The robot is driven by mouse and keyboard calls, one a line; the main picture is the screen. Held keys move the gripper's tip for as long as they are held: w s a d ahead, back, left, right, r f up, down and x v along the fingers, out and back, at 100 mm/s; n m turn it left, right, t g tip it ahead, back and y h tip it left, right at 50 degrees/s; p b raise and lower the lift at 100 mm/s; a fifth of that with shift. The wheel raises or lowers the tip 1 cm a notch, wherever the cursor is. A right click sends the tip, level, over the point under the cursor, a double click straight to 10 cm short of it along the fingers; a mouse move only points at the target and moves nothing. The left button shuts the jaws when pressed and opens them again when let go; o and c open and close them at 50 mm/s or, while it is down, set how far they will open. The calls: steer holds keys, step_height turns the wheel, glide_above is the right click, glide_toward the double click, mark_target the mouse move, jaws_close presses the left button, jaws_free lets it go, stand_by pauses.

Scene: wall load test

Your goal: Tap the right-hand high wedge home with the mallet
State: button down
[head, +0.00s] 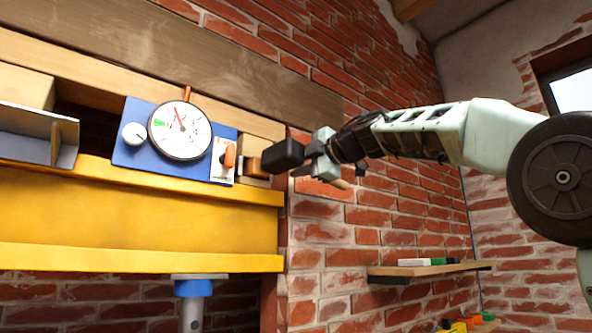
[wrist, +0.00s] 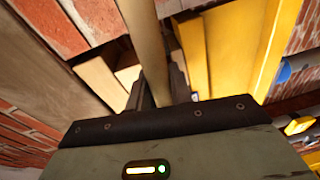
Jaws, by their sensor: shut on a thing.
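The right-hand high wedge (head: 254,168) is a small brown wooden piece at the right end of the yellow beam, by a pale wood block (head: 262,128). The mallet's black head (head: 283,155) is just right of the wedge in the head view; I cannot tell whether they touch. My gripper (head: 320,164) is shut on the mallet's pale wooden handle, whose end (head: 341,184) sticks out below. In the wrist view the handle (wrist: 147,45) runs up between the fingers (wrist: 160,88). The mallet's head is not clear there.
The yellow beam (head: 140,212) crosses the wall opening above a blue-topped prop (head: 193,288). A blue panel (head: 138,160) with a round dial (head: 180,131) is left of the wedge. A wooden shelf (head: 428,270) juts from the brick wall, below my arm.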

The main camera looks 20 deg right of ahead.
steer(key=shift+s, duration=0.2)
steer(key=shift+b+v, duration=0.4)
steer(key=shift+v, duration=2.55)
steer(key=shift+s+a+f, duration=0.1)
steer(key=shift+a+f, duration=0.05)
steer(key=shift+a, duration=0.05)
steer(key=shift+s, duration=0.1)
